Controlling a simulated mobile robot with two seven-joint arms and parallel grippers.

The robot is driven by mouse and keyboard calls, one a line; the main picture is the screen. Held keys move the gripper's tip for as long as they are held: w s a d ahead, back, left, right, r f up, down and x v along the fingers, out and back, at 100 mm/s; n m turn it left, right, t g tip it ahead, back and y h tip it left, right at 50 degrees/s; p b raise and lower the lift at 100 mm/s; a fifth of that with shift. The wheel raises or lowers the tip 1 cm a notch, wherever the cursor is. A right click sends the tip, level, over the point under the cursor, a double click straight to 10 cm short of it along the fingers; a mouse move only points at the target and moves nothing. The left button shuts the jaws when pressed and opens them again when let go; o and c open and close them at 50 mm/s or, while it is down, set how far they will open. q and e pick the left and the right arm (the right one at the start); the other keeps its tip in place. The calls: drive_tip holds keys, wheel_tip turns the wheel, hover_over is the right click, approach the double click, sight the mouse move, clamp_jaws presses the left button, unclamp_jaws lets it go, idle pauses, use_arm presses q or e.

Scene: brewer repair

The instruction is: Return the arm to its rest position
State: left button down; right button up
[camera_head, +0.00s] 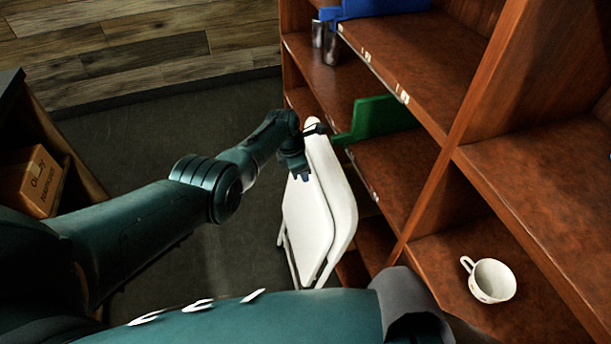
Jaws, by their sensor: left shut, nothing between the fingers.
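My left arm (150,228) reaches in from the left, over the dark floor, toward the shelf. Its gripper (303,176) points down in front of a white folding chair (318,215). The gripper is shut and holds nothing. I cannot tell whether it touches the chair. My right gripper cannot be made out in this view.
A brown wooden shelf (440,190) fills the right side. It bears a white cup (491,281), a green bin (378,118), a blue bin (385,8) and metal cups (330,45). A cardboard box (32,182) sits at the left. The floor (170,125) between is clear.

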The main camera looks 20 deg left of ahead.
use_arm(q)
drive_tip(key=shift+w+d+r, duration=0.65)
drive_tip(key=shift+d+r, duration=0.5)
drive_tip(key=shift+r, duration=1.25)
drive_tip(key=s+a+f+m+t+y, duration=0.1)
drive_tip(key=s+a+f+m, duration=0.2)
drive_tip(key=s+m, duration=0.4)
drive_tip(key=s+a+f+m+y, duration=0.1)
drive_tip(key=s+a+f+m, duration=0.2)
drive_tip(key=s+m, duration=0.35)
drive_tip(key=s+r+m, duration=0.3)
drive_tip(key=s+m, duration=0.1)
drive_tip(key=s, duration=0.4)
drive_tip(key=s+r+m+t, duration=0.1)
drive_tip(key=s+r+m, duration=0.3)
drive_tip(key=s, duration=0.4)
drive_tip(key=s+r+m, duration=0.3)
drive_tip(key=s+m, duration=0.1)
drive_tip(key=s, duration=0.4)
drive_tip(key=w+d+f+t+h, duration=0.1)
drive_tip(key=w+d+f+t, duration=0.1)
drive_tip(key=f, duration=0.3)
drive_tip(key=w+d+f+m+t+h, duration=0.1)
drive_tip(key=w+d+f+t, duration=0.1)
drive_tip(key=d+f+t, duration=0.1)
drive_tip(key=shift+w+f+t, duration=0.4)
drive_tip(key=shift+f+t, duration=0.3)
drive_tip(key=shift+f, duration=0.25)
drive_tip(key=shift+m, duration=0.25)
